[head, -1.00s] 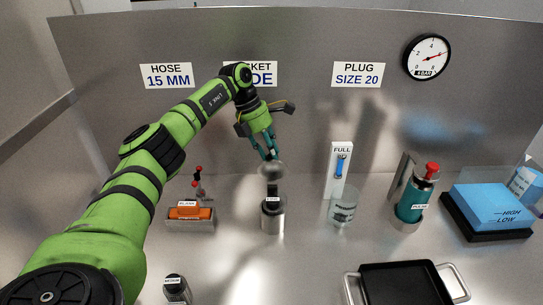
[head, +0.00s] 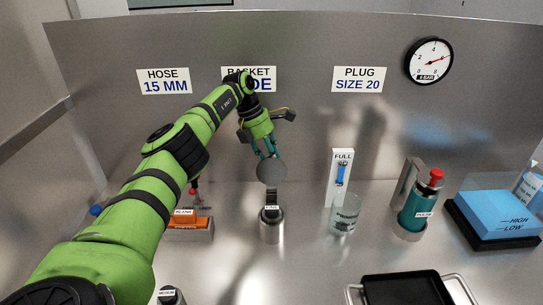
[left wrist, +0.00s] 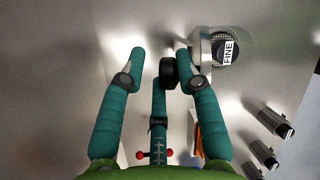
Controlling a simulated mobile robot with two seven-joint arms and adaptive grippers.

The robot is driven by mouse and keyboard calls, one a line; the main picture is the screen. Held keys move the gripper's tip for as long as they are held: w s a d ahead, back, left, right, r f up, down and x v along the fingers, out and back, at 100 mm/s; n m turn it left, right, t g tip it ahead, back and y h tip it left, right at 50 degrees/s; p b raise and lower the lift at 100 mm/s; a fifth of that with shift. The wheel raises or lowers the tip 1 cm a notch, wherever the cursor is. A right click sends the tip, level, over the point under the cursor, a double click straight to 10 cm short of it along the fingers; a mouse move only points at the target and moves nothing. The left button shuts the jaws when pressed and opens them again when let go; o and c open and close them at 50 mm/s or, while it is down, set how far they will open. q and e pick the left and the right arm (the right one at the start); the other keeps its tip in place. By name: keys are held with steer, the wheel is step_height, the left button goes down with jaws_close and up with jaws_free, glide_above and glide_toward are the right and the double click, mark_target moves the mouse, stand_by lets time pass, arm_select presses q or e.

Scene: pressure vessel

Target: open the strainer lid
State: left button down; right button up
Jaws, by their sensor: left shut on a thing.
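The strainer is a short metal cylinder (head: 271,230) in the middle of the bench, with a black basket insert (head: 272,211) showing at its top. The insert's FINE label shows in the left wrist view (left wrist: 230,52). The lid is a round grey disc (head: 271,172) standing steeply tilted above and behind the strainer, so its mouth is uncovered. My left gripper (head: 267,152) is behind the lid's upper edge, its fingers partly hidden. In the left wrist view my left gripper (left wrist: 165,75) has its teal fingers around a black knob (left wrist: 169,71), on which it is shut. My right gripper is not in view.
An orange block (head: 184,222) in a metal holder stands left, close to my arm. A clear cup (head: 345,213), a teal cylinder with a red top (head: 418,207) and a blue container (head: 492,213) stand right. A black tray (head: 405,288) lies in front.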

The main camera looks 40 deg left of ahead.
arm_select(q)
steer(key=c, duration=0.9)
jaws_free()
steer(key=shift+s+a+f, duration=0.15)
steer(key=shift+s+f, duration=0.2)
steer(key=shift+f, duration=0.2)
steer(key=shift+c, duration=0.2)
steer(key=shift+a+r, duration=0.15)
steer(key=shift+r, duration=0.2)
steer(key=w+v, duration=0.1)
steer(key=v, duration=0.6)
steer(key=shift+s+d, duration=0.2)
steer(key=shift+d, duration=0.05)
steer(key=shift+r, duration=0.15)
